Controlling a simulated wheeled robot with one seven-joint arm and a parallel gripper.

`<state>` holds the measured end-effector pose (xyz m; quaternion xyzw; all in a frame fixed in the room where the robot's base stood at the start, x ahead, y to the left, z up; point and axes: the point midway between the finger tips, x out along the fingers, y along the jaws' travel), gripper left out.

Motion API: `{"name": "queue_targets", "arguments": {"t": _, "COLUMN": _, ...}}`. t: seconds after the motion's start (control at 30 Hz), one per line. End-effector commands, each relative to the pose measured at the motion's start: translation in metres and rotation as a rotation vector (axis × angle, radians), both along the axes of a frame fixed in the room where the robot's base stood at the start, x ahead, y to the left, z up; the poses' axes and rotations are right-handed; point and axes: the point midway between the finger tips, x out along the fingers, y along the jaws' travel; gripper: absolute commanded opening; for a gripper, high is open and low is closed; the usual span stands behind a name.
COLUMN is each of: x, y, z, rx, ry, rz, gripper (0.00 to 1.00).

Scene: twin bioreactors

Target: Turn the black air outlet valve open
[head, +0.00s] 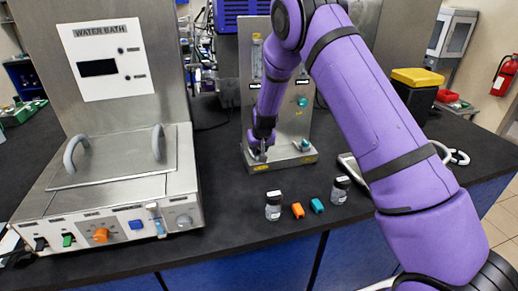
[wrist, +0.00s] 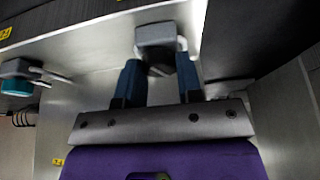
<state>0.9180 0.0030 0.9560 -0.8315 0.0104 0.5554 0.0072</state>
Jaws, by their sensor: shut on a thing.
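My gripper (head: 262,150) points down at the left part of the base of the steel panel unit (head: 287,118). In the wrist view, my gripper's (wrist: 160,68) two dark blue fingers are shut on either side of a small dark grey valve (wrist: 156,34), which I take for the black air outlet valve. In the head view my gripper mostly hides this valve. Its exact turn angle cannot be told. A teal-knobbed valve (head: 305,145) stands on the same base to the right; it shows at the left of the wrist view (wrist: 17,86).
The water bath (head: 125,170) stands to the left. Two small vials, one on the left (head: 273,206) and one on the right (head: 340,190), stand in front of the panel unit. An orange piece (head: 298,210) and a teal piece (head: 317,205) lie between them.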

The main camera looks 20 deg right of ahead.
Motion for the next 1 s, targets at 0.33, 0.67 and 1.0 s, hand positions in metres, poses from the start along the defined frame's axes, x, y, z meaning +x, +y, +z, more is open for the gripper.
{"name": "queue_targets", "arguments": {"t": 0.33, "x": 0.0010, "y": -0.0053, "z": 0.0006, "rx": 0.002, "ry": -0.001, "rz": 0.326, "gripper": 0.10}}
{"name": "queue_targets", "arguments": {"t": 0.67, "x": 0.0021, "y": -0.0067, "z": 0.0001, "rx": 0.002, "ry": -0.001, "rz": 0.642, "gripper": 0.10}}
{"name": "queue_targets", "arguments": {"t": 1.0, "x": 0.0034, "y": -0.0080, "z": -0.0003, "rx": 0.001, "ry": -0.001, "rz": 0.945, "gripper": 0.10}}
